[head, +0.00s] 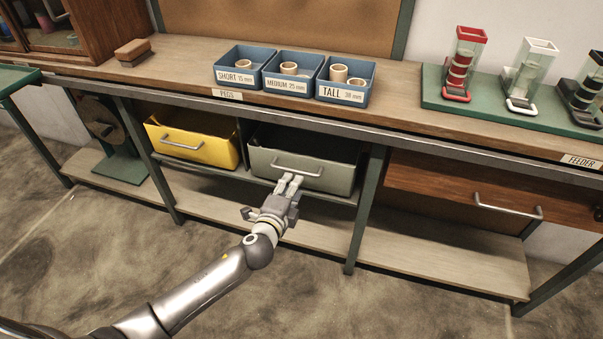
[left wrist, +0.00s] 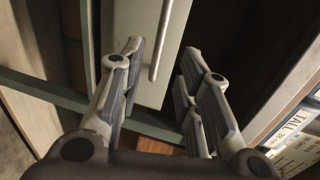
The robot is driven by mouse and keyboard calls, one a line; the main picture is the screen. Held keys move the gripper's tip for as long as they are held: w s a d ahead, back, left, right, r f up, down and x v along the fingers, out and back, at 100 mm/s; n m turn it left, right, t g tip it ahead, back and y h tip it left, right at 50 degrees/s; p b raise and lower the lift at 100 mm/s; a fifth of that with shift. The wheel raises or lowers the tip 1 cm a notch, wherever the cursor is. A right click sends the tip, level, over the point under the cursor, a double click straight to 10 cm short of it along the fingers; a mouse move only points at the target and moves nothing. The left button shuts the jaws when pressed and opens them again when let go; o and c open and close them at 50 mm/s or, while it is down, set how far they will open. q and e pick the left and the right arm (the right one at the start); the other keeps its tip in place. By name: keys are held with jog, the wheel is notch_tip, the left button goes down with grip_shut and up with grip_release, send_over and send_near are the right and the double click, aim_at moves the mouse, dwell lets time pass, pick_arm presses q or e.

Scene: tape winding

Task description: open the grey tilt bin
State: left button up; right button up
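The grey tilt bin (head: 326,177) hangs under the workbench, right of a yellow bin, with dark interior showing above its front rim. Its metal bar handle (head: 298,166) is on the front face. My left gripper (head: 289,181) is at the bin front, with its fingertips just below the handle in the head view. In the left wrist view, the fingers (left wrist: 160,52) are apart. The handle (left wrist: 161,40) shows in the gap between them, and the grey front (left wrist: 118,24) lies beyond. I cannot tell whether the fingers touch the bin. My right gripper is out of view.
The yellow bin (head: 208,148) is left of the grey one. A green bench leg (head: 365,205) stands to its right, then a wooden drawer (head: 440,187) with a handle. A lower shelf (head: 440,255) runs below. Peg trays (head: 293,95) stand on the bench top.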

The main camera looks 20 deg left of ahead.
aim_at(300, 171)
pick_arm(q)
jog(key=shift+b+x, duration=0.95)
jog(key=shift+x, duration=3.25)
jog(key=shift+f, duration=0.1)
grip_shut()
